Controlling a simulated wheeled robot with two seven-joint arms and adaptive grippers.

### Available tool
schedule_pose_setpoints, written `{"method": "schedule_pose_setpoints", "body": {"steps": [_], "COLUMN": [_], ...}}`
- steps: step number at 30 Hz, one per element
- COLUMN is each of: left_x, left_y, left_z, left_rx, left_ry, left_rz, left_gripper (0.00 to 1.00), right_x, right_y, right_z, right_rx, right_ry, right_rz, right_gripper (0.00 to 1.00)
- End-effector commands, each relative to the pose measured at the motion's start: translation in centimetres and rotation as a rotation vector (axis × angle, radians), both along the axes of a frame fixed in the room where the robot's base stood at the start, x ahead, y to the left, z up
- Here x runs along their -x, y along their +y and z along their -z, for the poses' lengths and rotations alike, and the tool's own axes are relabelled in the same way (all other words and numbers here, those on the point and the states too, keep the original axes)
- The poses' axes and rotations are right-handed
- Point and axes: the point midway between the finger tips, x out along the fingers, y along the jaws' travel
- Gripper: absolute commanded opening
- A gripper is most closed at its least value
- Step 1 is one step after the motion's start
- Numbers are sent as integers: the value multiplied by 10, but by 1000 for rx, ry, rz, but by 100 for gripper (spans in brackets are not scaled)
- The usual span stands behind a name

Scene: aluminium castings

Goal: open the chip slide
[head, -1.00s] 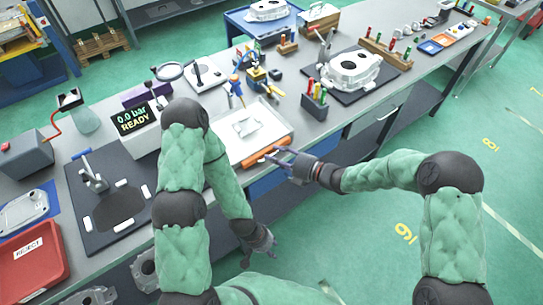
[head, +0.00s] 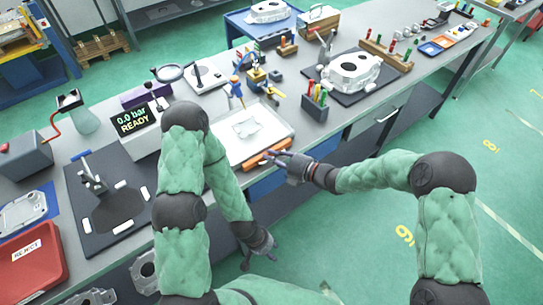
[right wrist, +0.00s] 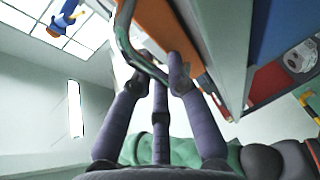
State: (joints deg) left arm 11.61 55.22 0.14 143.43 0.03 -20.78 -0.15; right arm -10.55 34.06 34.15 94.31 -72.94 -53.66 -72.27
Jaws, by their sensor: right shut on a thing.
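The chip slide's orange front bar (head: 262,160) lies along the bench's front edge in the head view, below a white tray (head: 284,132) holding a pale, crumpled-looking piece. In the right wrist view the orange front (right wrist: 160,25) has a grey bar handle (right wrist: 124,38) on it. My right gripper (head: 272,156) is at this front. In the right wrist view its fingertips (right wrist: 162,68) are shut on the handle. I see no clear gap at the slide. My left gripper (head: 260,256) hangs empty in front of the bench, its fingers spread apart.
A black mat with a clamp (head: 93,183) and a red reject bin (head: 30,258) are on the left of the bench. A tool holder (head: 315,105) and a casting on a mat (head: 350,70) stand to the right. The floor (head: 350,235) before the slide is clear.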

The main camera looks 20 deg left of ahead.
Motion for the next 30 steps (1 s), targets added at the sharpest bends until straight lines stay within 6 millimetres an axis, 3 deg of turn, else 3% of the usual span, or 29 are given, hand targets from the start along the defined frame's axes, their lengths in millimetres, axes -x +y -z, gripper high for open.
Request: {"method": "schedule_pose_setpoints", "body": {"steps": [10,23,24,26,30], "left_x": [0,0,0,0,0], "left_y": [0,0,0,0,0], "left_z": [9,9,9,9,9], "left_rx": [0,0,0,0,0], "left_ry": [0,0,0,0,0], "left_rz": [0,0,0,0,0], "left_gripper": [40,40,40,40,40], "right_x": [32,38,38,38,38], "right_y": [-42,-49,-49,-49,-49], "right_z": [2,1,1,1,1], "right_rx": [2,2,2,2,2], "right_ry": [1,1,1,1,1], "right_rz": [2,2,2,2,1], "right_gripper": [0,0,25,42,42]}}
